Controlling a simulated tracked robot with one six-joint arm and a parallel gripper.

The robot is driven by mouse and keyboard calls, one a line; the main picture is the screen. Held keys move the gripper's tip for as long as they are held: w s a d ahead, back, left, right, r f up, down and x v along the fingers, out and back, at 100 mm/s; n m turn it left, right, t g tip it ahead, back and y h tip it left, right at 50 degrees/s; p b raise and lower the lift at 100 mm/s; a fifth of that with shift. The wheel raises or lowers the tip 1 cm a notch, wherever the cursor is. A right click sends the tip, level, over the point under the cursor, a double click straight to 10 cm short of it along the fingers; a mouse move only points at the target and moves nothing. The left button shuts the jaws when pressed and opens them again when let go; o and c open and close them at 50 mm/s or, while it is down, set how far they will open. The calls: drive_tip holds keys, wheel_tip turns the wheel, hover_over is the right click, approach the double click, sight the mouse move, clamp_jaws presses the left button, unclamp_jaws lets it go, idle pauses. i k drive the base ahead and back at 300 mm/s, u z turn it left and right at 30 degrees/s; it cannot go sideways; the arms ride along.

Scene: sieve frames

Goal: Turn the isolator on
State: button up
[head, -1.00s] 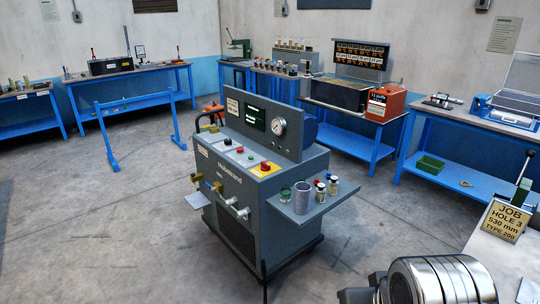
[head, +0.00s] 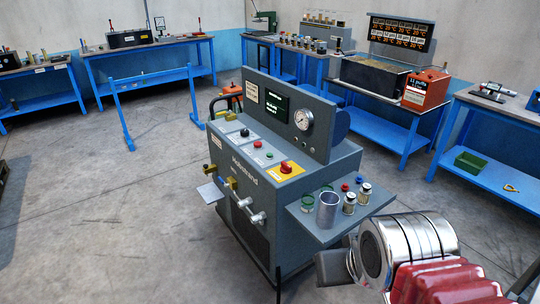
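The isolator (head: 287,167) is a red rotary knob on a yellow plate. It sits at the right front of the sloped top panel of the grey machine (head: 297,213), in the middle of the head view. The knob is in full view, but I cannot tell which way its handle points. Part of my arm, a silver cylinder with a dark link and red ribbed segments, fills the lower right corner. It is to the right of the machine and in front of it in the picture. My gripper's fingers do not show.
A side shelf (head: 312,228) on the machine holds a steel cup (head: 327,210) and small jars (head: 349,203). Brass and steel valves (head: 257,218) jut from the front. A gauge (head: 303,119) stands above the panel. Blue benches line the walls. The floor (head: 90,220) at left is clear.

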sight(285, 168)
drive_tip(key=u, duration=0.5)
drive_tip(key=i, duration=1)
drive_tip(key=u, duration=0.45)
